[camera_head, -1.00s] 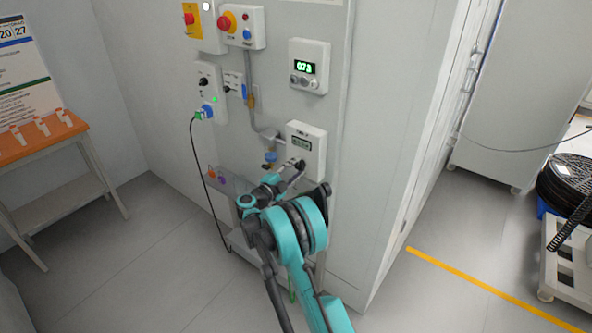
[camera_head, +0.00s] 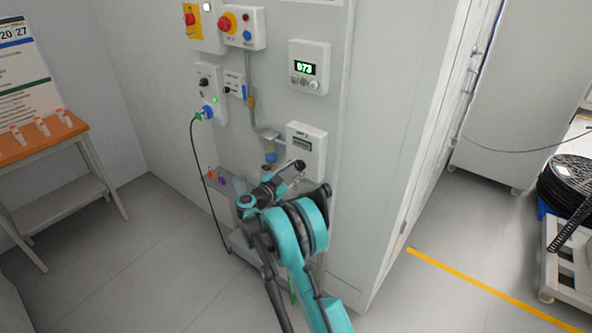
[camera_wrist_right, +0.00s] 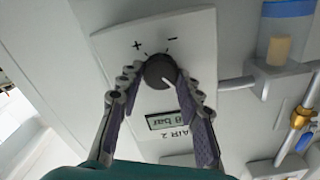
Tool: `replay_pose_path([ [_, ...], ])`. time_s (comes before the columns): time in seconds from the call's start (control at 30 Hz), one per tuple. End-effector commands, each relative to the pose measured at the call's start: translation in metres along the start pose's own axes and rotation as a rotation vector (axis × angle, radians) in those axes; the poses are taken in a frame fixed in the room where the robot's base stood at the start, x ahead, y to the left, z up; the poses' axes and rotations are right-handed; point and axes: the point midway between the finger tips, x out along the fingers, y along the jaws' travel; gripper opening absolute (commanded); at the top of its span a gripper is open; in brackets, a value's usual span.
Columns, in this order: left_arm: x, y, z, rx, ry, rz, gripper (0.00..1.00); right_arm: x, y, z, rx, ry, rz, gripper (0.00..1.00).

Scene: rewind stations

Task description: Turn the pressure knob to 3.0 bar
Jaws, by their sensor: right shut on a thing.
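The pressure knob (camera_wrist_right: 159,72) is a dark round knob with a white pointer line, between plus and minus marks on a white regulator box (camera_wrist_right: 193,39). Its display (camera_wrist_right: 171,120) appears upside down in the right wrist view and ends in "bar"; the full number is too small to read surely. In the head view the white box (camera_head: 307,141) is on the cabinet wall. My right gripper (camera_wrist_right: 159,80) is shut on the knob, one finger on each side; it also shows in the head view (camera_head: 299,165). My left gripper is not in view.
Above the box is a panel with a green display reading 073 (camera_head: 306,69). Red-button boxes (camera_head: 224,23) are higher up. A pipe and a black cable (camera_head: 204,165) run nearby on the left. An orange-topped table (camera_head: 40,140) stands at left; floor between is clear.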

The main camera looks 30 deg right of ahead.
Motion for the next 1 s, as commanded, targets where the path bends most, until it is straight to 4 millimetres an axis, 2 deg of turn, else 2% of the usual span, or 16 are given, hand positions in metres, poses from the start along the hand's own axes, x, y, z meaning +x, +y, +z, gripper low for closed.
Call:
replay_pose_path([
  [0.6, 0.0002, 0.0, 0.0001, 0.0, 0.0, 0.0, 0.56, -0.0001, 0.0001, 0.0005, -0.038, -0.001, 0.0, 0.06],
  [0.63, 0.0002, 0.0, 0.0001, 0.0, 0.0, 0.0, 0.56, -0.0001, 0.0001, 0.0005, -0.037, -0.001, 0.0, 0.43],
  [0.7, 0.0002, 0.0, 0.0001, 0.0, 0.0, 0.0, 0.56, -0.0001, 0.0001, 0.0005, -0.037, -0.001, 0.0, 0.56],
  [1.0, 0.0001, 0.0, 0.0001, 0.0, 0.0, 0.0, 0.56, -0.0012, -0.0001, 0.0003, -0.037, -0.001, 0.0, 0.56],
])
